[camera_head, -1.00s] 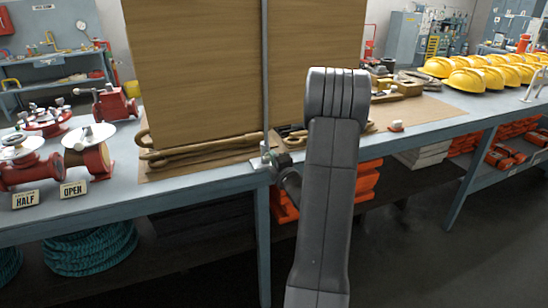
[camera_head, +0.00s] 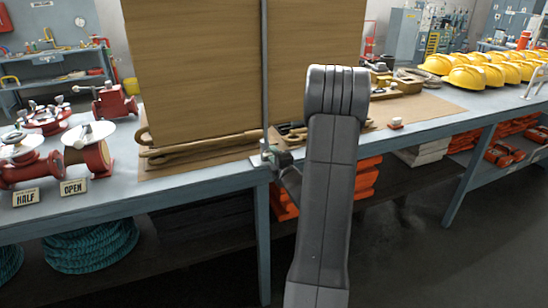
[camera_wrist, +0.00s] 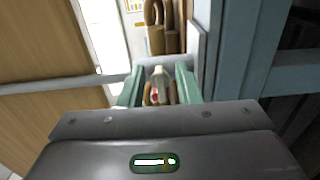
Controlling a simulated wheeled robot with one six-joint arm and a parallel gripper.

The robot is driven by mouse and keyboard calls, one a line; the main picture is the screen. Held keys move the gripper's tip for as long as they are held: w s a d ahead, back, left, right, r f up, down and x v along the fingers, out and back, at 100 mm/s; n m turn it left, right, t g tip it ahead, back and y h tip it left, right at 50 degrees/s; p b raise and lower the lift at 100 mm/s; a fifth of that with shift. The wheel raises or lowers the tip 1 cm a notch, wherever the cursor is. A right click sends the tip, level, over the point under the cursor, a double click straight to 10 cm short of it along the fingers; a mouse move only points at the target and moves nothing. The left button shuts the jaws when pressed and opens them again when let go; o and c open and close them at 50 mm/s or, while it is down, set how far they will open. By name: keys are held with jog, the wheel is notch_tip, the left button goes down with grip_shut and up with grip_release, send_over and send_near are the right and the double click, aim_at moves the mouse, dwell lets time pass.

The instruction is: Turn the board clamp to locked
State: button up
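The tall brown wooden board (camera_head: 200,70) stands upright on the grey bench. A thin vertical metal bar (camera_head: 265,75) runs down its face to the bench edge. My gripper (camera_head: 274,158) is at the foot of this bar, largely hidden behind my arm. In the wrist view, my gripper (camera_wrist: 158,84) has its two green fingers apart on either side of a small pale metal piece with a red mark (camera_wrist: 157,74), which seems to be the clamp's handle. Narrow gaps show beside it, and I see no firm contact. The clamp's setting cannot be read.
Red valves with HALF (camera_head: 26,197) and OPEN (camera_head: 74,187) signs stand on the bench at left. Yellow helmets (camera_head: 467,78) stand at right. Orange items (camera_head: 365,180) lie below the bench.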

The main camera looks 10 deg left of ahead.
jog(key=b+v, duration=0.2)
jog(key=v, duration=1.1)
jog(key=shift+s+d, duration=0.25)
jog(key=shift+s, duration=0.1)
jog(key=shift+w, duration=0.1)
jog(key=p+x, duration=0.2)
jog(key=x, duration=1.1)
jog(key=shift+w+a, duration=0.3)
